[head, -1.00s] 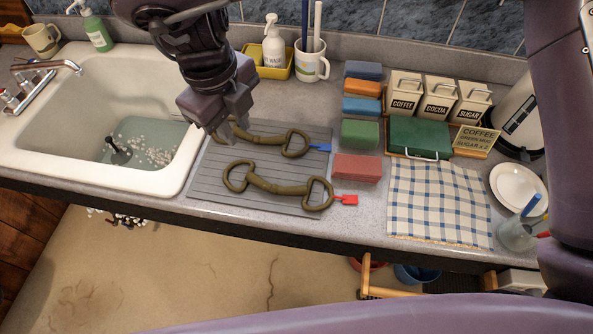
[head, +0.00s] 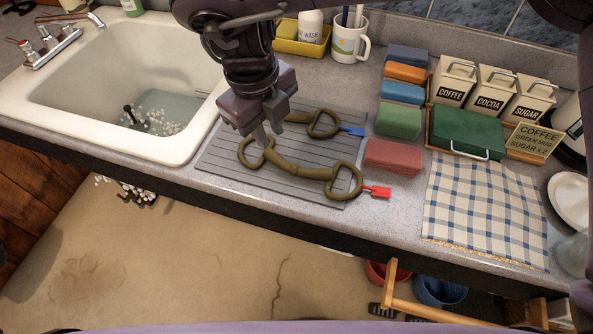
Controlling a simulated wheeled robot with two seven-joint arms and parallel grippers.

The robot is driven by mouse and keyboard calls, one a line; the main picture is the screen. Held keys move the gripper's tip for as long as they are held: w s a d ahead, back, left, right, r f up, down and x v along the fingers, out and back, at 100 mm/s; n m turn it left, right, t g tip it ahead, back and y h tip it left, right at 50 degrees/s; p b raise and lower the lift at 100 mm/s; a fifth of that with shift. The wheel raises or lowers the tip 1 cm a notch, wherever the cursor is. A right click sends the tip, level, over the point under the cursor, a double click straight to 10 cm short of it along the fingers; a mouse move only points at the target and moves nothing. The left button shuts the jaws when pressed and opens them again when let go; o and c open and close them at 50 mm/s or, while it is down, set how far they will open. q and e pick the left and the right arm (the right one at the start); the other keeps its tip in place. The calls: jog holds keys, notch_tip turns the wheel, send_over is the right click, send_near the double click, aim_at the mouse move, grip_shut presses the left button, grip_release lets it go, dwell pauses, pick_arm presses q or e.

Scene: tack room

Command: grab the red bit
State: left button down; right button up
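Two olive-brown bits with ring ends lie on the grey ribbed mat (head: 222,160). The nearer one, the red bit (head: 300,169), has a red tag (head: 376,192) at its right ring. The farther one, the blue bit (head: 322,124), has a blue tag (head: 352,131); its left part is hidden behind my gripper. My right gripper (head: 267,134) points down over the red bit's left ring and the left end of its mouthpiece. Its fingers look apart with nothing between them. I cannot tell whether the tips touch the bit. My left gripper is not in view.
The sink (head: 105,75) holds water left of the mat. Several coloured blocks, such as a red one (head: 393,157), stand right of it. A green case (head: 467,132), labelled canisters (head: 494,88) and a checked cloth (head: 484,210) lie farther right. A mug (head: 349,42) stands behind.

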aim_at(278, 158)
jog(key=f, duration=0.2)
jog(key=f+p, duration=0.1)
jog(key=f, duration=0.1)
jog(key=d+f+p, duration=0.1)
jog(key=f, duration=0.1)
jog(key=shift+f, duration=0.2)
jog(key=shift+w+f, duration=0.1)
jog(key=shift+f, duration=0.3)
grip_shut()
